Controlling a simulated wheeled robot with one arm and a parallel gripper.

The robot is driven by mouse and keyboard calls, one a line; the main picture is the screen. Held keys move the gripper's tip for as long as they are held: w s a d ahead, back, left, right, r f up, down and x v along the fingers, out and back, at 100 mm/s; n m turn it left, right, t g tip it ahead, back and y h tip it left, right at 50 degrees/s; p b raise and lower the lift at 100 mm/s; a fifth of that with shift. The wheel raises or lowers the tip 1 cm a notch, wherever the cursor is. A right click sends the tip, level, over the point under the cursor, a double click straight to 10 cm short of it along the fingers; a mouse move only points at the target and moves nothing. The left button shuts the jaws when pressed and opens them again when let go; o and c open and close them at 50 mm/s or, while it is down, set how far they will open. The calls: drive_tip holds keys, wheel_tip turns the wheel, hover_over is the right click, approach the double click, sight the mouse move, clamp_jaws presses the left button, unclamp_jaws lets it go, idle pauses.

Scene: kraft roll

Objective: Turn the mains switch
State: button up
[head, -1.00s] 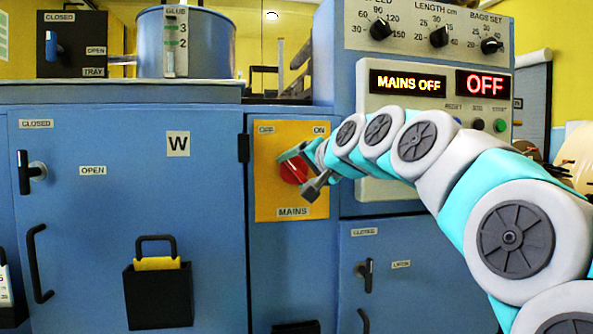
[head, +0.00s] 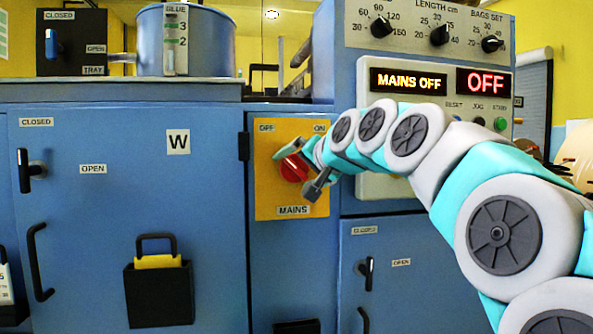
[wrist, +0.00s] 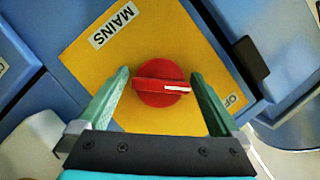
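The mains switch is a red round knob (head: 291,170) with a raised grip bar on a yellow plate (head: 270,201) marked OFF, ON and MAINS. In the wrist view the knob (wrist: 160,92) shows whole, its white mark pointing right, toward the side with the OFF label (wrist: 232,100). My gripper (head: 302,172) is at the plate in the head view and hides part of the knob. In the wrist view my gripper (wrist: 160,76) is open, its green fingers left and right of the knob with visible gaps. The display (head: 408,82) reads MAINS OFF.
A second display (head: 484,82) reads OFF. Several dials (head: 439,36) and buttons (head: 478,124) sit on the panel at upper right. A black latch (head: 244,147) stands left of the plate. A blue door with a handle (head: 38,262) is at left.

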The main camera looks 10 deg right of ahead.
drive_tip(key=v, duration=0.7)
drive_tip(key=shift+s, duration=0.35)
drive_tip(key=shift+d+r, duration=0.1)
drive_tip(key=shift+d, duration=0.05)
drive_tip(key=s+a+f+n+g, duration=0.1)
drive_tip(key=s+a+f+g, duration=0.2)
drive_tip(key=f, duration=0.6)
drive_tip(key=s+a+f+n+g+h+p, duration=0.1)
drive_tip(key=s+f+n+g, duration=0.1)
drive_tip(key=s+f, duration=0.45)
drive_tip(key=s+a+f+n+g, duration=0.1)
drive_tip(key=s+a+f+g, duration=0.15)
drive_tip(key=f, duration=0.85)
drive_tip(key=s+d+f+n+g+h+p, duration=0.1)
drive_tip(key=s+f+g, duration=0.3)
drive_tip(key=s+f, duration=0.5)
drive_tip(key=s+d+f+n+g+h, duration=0.1)
drive_tip(key=s+d+f+g+h, duration=0.1)
drive_tip(key=s+f, duration=0.7)
drive_tip(key=s+d+g, duration=0.1)
drive_tip(key=s+g, duration=0.1)
drive_tip(key=s, duration=0.5)
drive_tip(key=shift+f+p, duration=0.35)
drive_tip(key=shift+f, duration=0.05)
